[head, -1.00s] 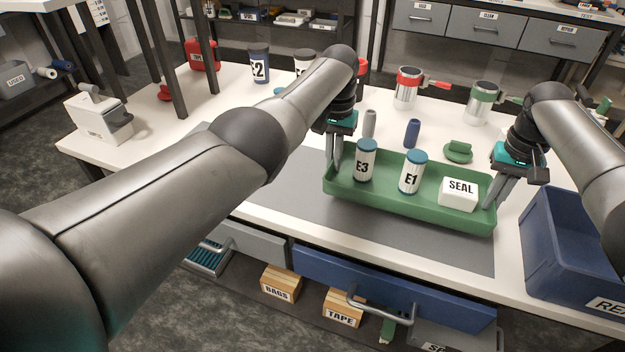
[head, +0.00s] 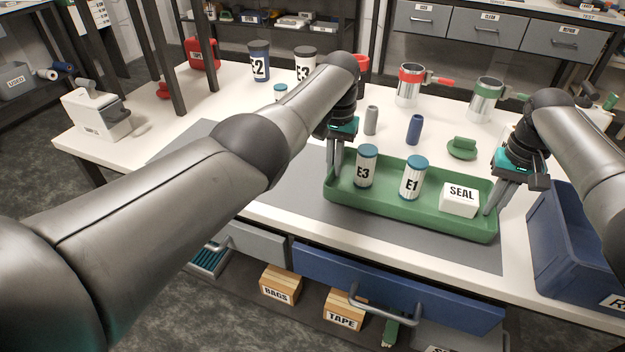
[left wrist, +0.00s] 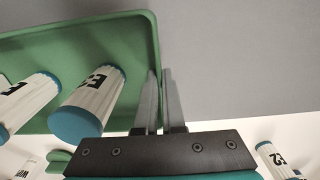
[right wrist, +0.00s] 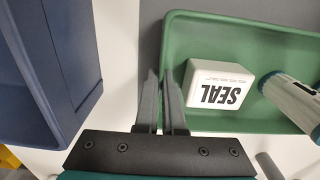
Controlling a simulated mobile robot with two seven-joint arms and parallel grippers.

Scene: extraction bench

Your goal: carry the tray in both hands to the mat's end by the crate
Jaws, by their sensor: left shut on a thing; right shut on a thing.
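The green tray (head: 400,208) is over the right part of the grey mat (head: 280,212), near the blue crate (head: 575,262). I cannot tell whether it rests on the mat or hangs just above it. It holds the E3 canister (head: 366,167), the E1 canister (head: 412,178) and a white SEAL box (head: 460,200), and looks about level. My left gripper (head: 334,168) is shut on the tray's left end wall, also in the left wrist view (left wrist: 158,75). My right gripper (head: 490,208) is shut on its right end wall, also in the right wrist view (right wrist: 162,75).
Mugs with red (head: 408,85) and green (head: 486,98) bands stand farther back. The mat left of the tray is bare.

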